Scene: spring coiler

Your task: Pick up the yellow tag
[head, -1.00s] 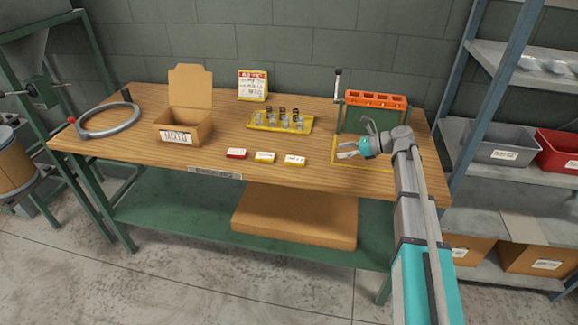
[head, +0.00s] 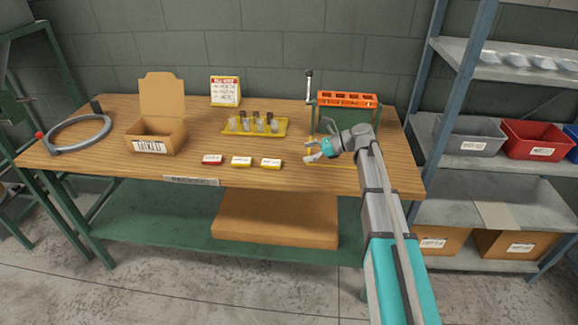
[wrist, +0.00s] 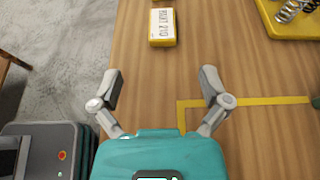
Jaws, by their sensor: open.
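Two yellow tags with white labels lie on the wooden bench near its front edge, the middle one (head: 241,162) and the right one (head: 271,163). A red tag (head: 212,160) lies left of them. In the wrist view a yellow tag (wrist: 162,27) lies flat at the top, ahead of my fingers, its label printed with dark letters. My gripper (head: 312,150) is to the right of the right yellow tag in the head view.
A yellow tray (head: 226,130) with springs stands behind the tags. An open cardboard box (head: 158,142) and a grey ring (head: 78,146) are at left. An orange-topped rack (head: 346,99) stands behind my gripper. Yellow tape (wrist: 245,101) marks the bench.

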